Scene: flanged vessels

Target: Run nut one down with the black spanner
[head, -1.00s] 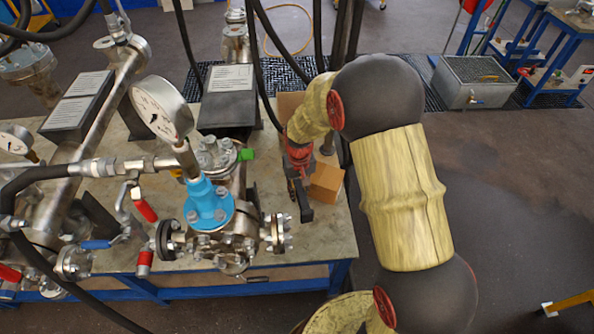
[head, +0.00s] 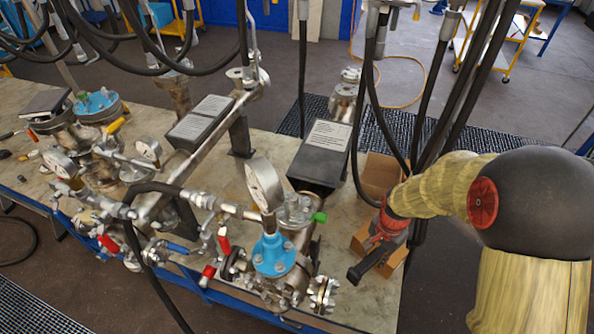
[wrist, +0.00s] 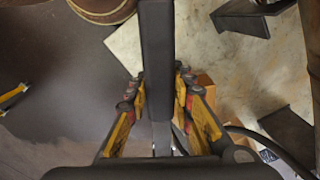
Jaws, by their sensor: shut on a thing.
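My gripper (head: 376,240) is over the right end of the bench, shut on the black spanner (head: 366,266). In the wrist view the spanner (wrist: 157,65) is a long dark bar running up the picture between the yellow fingers (wrist: 157,98). In the head view its near end points down and left, toward the flanged vessel with the blue flange (head: 273,256), and is apart from it. Bolted nuts show on the blue flange and on the small side flange (head: 324,294). I cannot tell which is nut one.
A cardboard box (head: 380,172) stands behind my gripper, with another partly hidden beneath it. A pressure gauge (head: 263,184), a dark sloped label box (head: 320,155) and hanging black hoses crowd the vessel. The bench front right of the vessel is bare.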

